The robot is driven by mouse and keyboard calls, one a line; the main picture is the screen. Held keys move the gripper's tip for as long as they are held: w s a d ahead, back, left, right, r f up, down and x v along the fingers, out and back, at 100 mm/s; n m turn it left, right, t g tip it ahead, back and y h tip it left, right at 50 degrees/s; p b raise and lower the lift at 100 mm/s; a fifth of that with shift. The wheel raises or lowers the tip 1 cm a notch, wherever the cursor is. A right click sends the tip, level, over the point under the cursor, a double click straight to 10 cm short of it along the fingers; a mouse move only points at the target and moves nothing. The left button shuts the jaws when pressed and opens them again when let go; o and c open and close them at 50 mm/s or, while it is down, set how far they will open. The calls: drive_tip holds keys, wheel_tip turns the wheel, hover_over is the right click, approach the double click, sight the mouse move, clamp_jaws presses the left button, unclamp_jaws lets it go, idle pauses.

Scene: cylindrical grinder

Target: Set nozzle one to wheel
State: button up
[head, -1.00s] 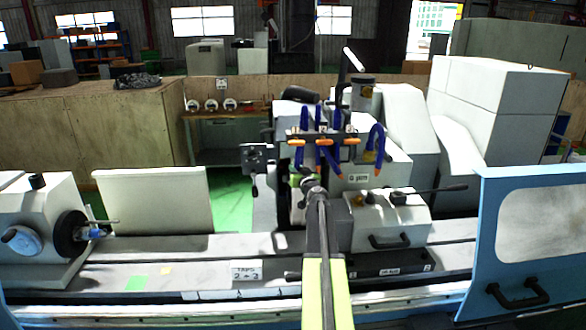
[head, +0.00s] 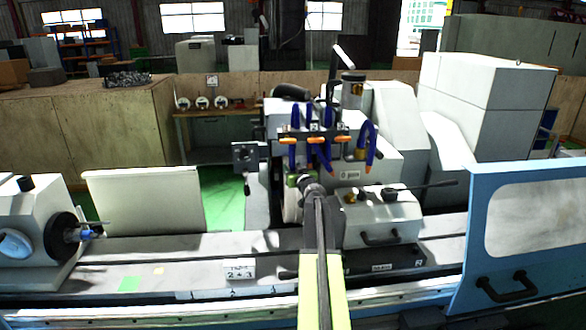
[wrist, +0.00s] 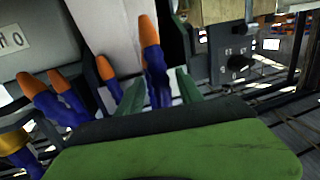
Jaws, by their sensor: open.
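Several blue nozzle hoses with orange tips hang from a rail (head: 315,134) on the wheelhead in the head view. The number plates on it are too small to read surely. My gripper (wrist: 157,82) is open, its two green fingers either side of one blue hose with an orange tip (wrist: 149,32) in the wrist view. I cannot tell whether they touch it, nor which number it bears. Other orange-tipped nozzles (wrist: 106,68) are left of the fingers. A pale surface (wrist: 108,22), possibly the wheel, lies behind them. In the head view my arm largely hides the gripper.
A grey control block with a knob (wrist: 237,62) is close at the right in the wrist view. The workhead (head: 30,225) stands at the left of the table, a grey cover with a handle (head: 378,218) at the right. A blue door (head: 520,235) is farther right.

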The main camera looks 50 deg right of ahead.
drive_tip(key=p+v, duration=0.1)
drive_tip(key=v, duration=1.5)
drive_tip(key=shift+s+a, duration=0.15)
drive_tip(key=shift+s, duration=0.1)
drive_tip(key=shift+r, duration=0.1)
